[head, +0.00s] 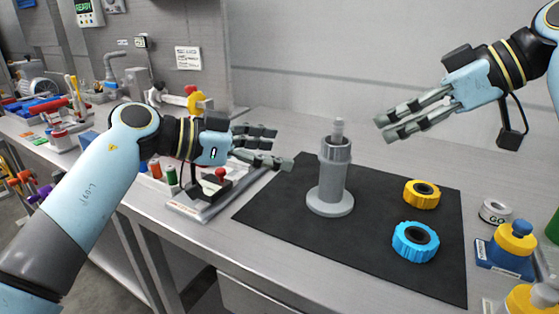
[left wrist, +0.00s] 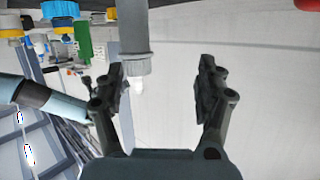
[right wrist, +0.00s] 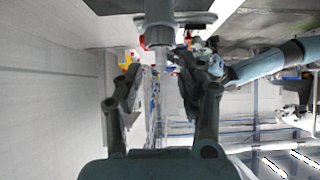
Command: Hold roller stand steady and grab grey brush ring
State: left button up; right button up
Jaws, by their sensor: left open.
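The grey roller stand (head: 329,187) stands upright on the black mat (head: 290,212), with a round base and a thin peg on top. A wider ribbed grey collar, apparently the grey brush ring (head: 336,151), sits around its upper part. My left gripper (head: 281,148) is open, left of the stand and apart from it; the stand also shows ahead of its fingers in the left wrist view (left wrist: 133,30). My right gripper (head: 384,130) is open and empty, right of the stand's top and apart from it. The stand shows in the right wrist view (right wrist: 158,18).
A yellow ring (head: 421,194) and a blue ring (head: 415,241) lie on the mat's right side. A white roll marked GO (head: 495,211) and yellow-and-blue pieces (head: 514,240) stand beyond the mat's right edge. A small rack (head: 205,197) is left of the mat.

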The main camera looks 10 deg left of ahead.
aim_at(321, 171)
pick_arm(q)
jog(key=shift+g, duration=0.7)
jog(key=d+f, duration=0.1)
jog(key=d, duration=0.2)
jog(key=w+d+f, duration=0.1)
jog(key=d+f, duration=0.1)
jog(key=d, duration=0.2)
jog(key=w+d+f, duration=0.1)
jog(key=d, duration=0.3)
jog(key=shift+w+f, duration=0.15)
jog(key=shift+f, duration=0.15)
jog(key=shift+c, duration=0.4)
grip_shut()
